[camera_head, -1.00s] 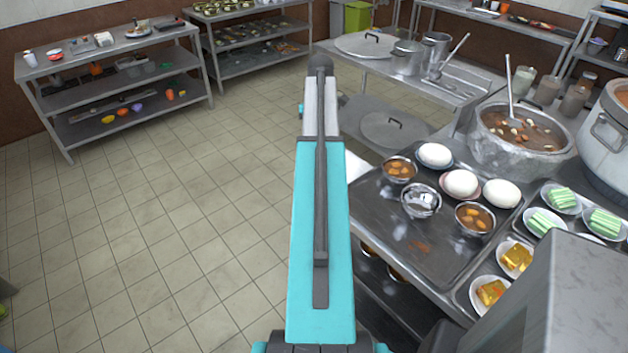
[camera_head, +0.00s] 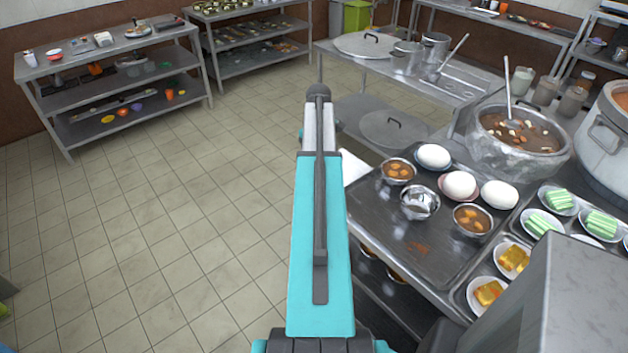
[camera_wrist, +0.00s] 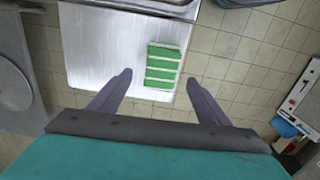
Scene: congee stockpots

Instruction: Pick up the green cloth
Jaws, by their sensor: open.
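The green cloth (camera_wrist: 163,66) shows in the wrist view as a green folded rectangle with pale stripes. It lies on a bright metal surface (camera_wrist: 105,60), near that surface's right edge. My gripper (camera_wrist: 159,77) is open and empty. Its two dark fingers stand apart, one to the left and one to the right of the cloth's lower part in the picture. I cannot tell the height of the fingers above the cloth. In the head view I cannot make out the cloth or the fingers; my arm covers the middle of that picture.
A steel counter on the right holds a dark tray (camera_head: 402,257) with bowls of food and white buns, and a stockpot (camera_head: 516,150) with a ladle. A long table (camera_head: 385,68) stands behind. Shelves (camera_head: 110,75) stand at the back left. The tiled floor (camera_head: 150,200) on the left is clear.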

